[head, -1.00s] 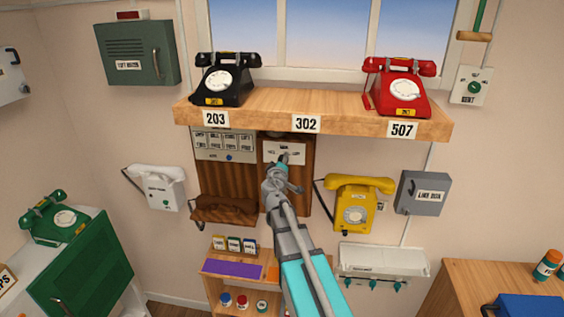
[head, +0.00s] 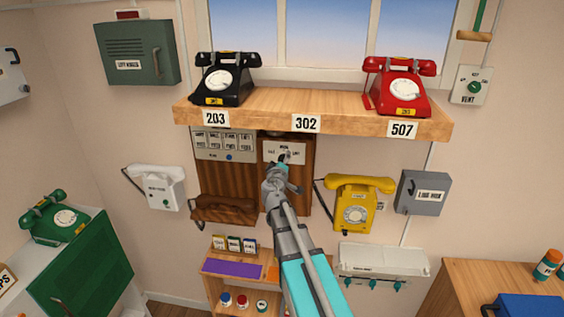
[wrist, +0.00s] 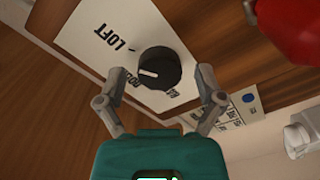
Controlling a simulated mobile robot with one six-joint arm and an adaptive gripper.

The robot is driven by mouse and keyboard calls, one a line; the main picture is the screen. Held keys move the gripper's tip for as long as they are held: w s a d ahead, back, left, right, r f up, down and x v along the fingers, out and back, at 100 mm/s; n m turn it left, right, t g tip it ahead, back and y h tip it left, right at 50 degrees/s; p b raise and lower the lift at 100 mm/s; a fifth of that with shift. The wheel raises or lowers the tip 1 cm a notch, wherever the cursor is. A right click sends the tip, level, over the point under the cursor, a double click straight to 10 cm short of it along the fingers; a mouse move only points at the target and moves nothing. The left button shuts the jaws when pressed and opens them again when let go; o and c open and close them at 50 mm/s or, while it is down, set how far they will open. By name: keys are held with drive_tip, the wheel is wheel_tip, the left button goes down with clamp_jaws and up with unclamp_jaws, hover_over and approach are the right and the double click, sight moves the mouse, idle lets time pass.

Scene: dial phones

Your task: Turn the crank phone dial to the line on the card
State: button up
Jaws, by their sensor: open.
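The crank phone (head: 303,180) is a wooden wall box under the shelf. Its white dial plate (head: 270,150) carries a black round knob (wrist: 158,68) with a white pointer mark. In the wrist view the mark points left. One plate label (wrist: 113,36) reads LOFT; the others are partly hidden by the knob and fingers. My gripper (wrist: 162,73) is open, with one finger on each side of the knob; contact cannot be told. A pale card panel (head: 225,145) with several small labels and a blue dot hangs left of the dial. Its print is too small to read.
The shelf (head: 345,122) overhangs the dial closely. A black phone (head: 228,78) and a red phone (head: 400,85) stand on it. A small rack (head: 214,285) stands below.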

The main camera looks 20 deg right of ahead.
drive_tip(key=shift+s, duration=0.1)
drive_tip(key=v, duration=1.1)
drive_tip(key=shift+s+a, duration=0.25)
drive_tip(key=shift+s, duration=0.1)
drive_tip(key=s+f+m+g+y+b, duration=0.1)
drive_tip(key=s+f+m+g+b, duration=0.3)
drive_tip(key=f, duration=0.5)
drive_tip(key=s+f+m+g+b, duration=0.2)
drive_tip(key=s+f+g, duration=0.25)
drive_tip(key=f, duration=0.55)
drive_tip(key=s+a+f+n+g+y+b, duration=0.1)
drive_tip(key=s+a+f+g+y+b, duration=0.4)
drive_tip(key=a+f, duration=0.5)
drive_tip(key=s+g+y, duration=0.2)
drive_tip(key=s+y, duration=0.1)
drive_tip(key=shift+s+a+f, duration=0.25)
drive_tip(key=shift+a, duration=0.1)
